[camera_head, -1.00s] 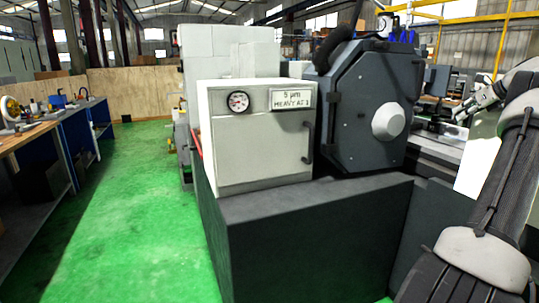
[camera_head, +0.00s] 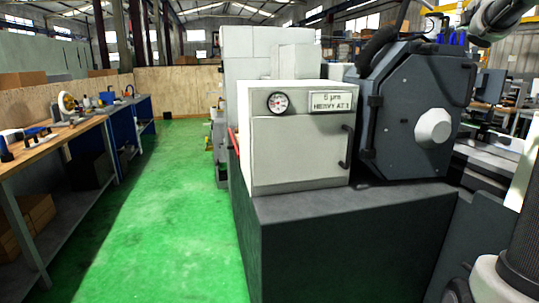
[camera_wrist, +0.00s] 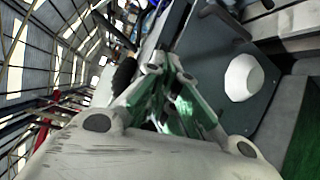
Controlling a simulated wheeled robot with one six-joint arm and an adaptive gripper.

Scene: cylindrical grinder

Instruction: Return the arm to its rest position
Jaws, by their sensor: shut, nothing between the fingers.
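My gripper (camera_wrist: 166,75) shows in the wrist view with its pale linkage fingers closed together and nothing held. In the head view, parts of my arm show at the top right corner and the bottom right corner; the fingers cannot be made out there. The dark grinder housing (camera_head: 405,140) with a round pale hub (camera_head: 433,128) stands right of centre. The housing (camera_wrist: 215,50) and its pale hub (camera_wrist: 243,77) also show in the wrist view, beyond and to the right of the gripper, apart from it.
A white cabinet (camera_head: 300,155) with a gauge and a handle stands on a dark base (camera_head: 340,240). A workbench (camera_head: 65,132) with tools runs along the left. The green floor (camera_head: 170,220) between bench and machine is clear.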

